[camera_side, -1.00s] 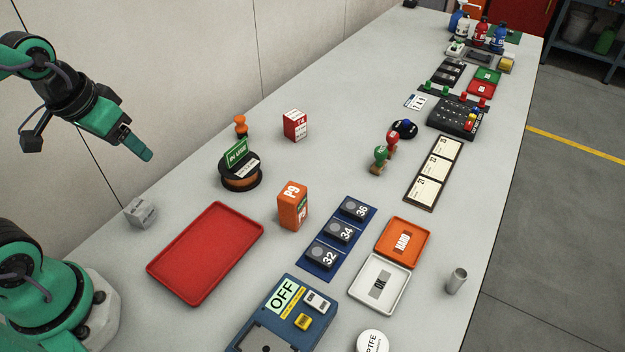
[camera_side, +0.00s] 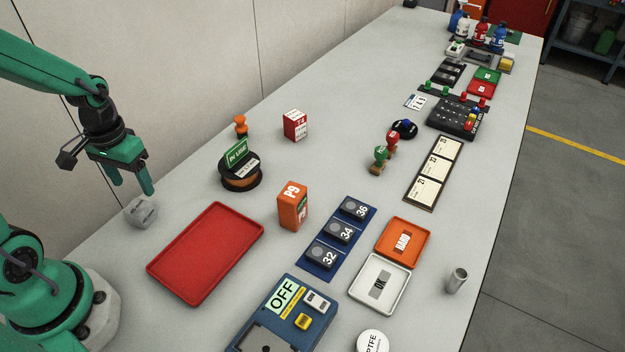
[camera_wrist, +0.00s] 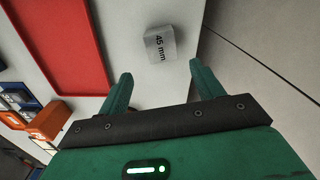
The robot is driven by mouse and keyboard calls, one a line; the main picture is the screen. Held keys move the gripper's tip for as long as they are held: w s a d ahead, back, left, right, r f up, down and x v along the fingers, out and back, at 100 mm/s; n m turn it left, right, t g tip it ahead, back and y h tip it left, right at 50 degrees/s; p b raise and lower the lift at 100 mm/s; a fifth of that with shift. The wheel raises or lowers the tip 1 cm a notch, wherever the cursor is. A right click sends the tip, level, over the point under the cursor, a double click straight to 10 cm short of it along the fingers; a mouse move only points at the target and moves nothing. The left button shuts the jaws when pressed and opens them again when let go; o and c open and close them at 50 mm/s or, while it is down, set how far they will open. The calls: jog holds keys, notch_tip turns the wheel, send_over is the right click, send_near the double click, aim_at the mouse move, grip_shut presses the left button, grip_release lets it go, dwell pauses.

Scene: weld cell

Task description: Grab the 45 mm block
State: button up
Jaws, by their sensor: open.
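The 45 mm block (camera_side: 141,211) is a small grey block on the table, left of the red tray in the side view. In the wrist view the block (camera_wrist: 160,44) shows its "45 mm" label, ahead of my fingertips and between their lines. My gripper (camera_side: 133,187) is open and empty, pointing down just above the block. In the wrist view my gripper's two fingers (camera_wrist: 160,76) stand apart, with a gap between them and the block.
A red tray (camera_side: 206,252) lies right of the block. An orange P9 box (camera_side: 292,206) and a black spool with an "IN USE" sign (camera_side: 240,170) stand farther right. The wall (camera_side: 190,60) rises behind the table's left edge. The table around the block is clear.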

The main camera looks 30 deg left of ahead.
aim_at(141, 201)
jog(key=shift+f, duration=1.3)
jog(key=shift+f, duration=0.15)
jog(key=shift+a+f, duration=0.15)
jog(key=shift+f, duration=1.1)
jog(key=shift+a+f, duration=0.1)
jog(key=shift+f, duration=1.1)
jog(key=c, duration=1.2)
jog(key=shift+r, duration=0.25)
